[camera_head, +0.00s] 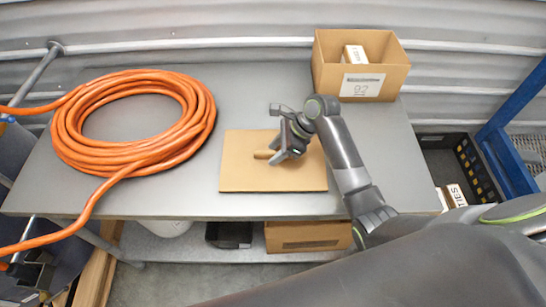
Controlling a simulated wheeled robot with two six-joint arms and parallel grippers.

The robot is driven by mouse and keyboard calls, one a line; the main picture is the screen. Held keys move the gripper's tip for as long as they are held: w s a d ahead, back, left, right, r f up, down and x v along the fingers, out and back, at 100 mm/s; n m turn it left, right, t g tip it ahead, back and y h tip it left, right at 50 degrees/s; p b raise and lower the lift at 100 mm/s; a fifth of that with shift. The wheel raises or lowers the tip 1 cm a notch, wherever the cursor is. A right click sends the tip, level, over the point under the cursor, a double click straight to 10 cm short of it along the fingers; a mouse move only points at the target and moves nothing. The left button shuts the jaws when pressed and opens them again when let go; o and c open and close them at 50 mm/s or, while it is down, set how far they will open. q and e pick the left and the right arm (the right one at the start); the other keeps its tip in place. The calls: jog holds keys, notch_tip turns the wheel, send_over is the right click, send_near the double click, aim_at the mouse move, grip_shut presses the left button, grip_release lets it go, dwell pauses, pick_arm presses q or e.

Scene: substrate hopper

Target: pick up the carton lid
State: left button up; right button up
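The carton lid is a flat tan board (240,176) lying on the grey metal table, with a small raised tan handle (263,154) near its middle. My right gripper (279,155) is over the lid at the handle, and its arm comes in from the right. The handle's left end sticks out beside the gripper; its right end is hidden. I cannot tell whether the fingers are closed on the handle or only around it. The lid looks flat on the table. My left gripper is not in view.
A coiled orange hose (68,142) covers the table's left side. An open cardboard box (330,80) with a small carton (354,54) inside stands at the back right. A black crate (467,165) is right of the table. Bare tabletop (245,92) lies behind the lid.

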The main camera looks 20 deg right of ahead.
grip_shut()
jog(key=shift+r, duration=0.15)
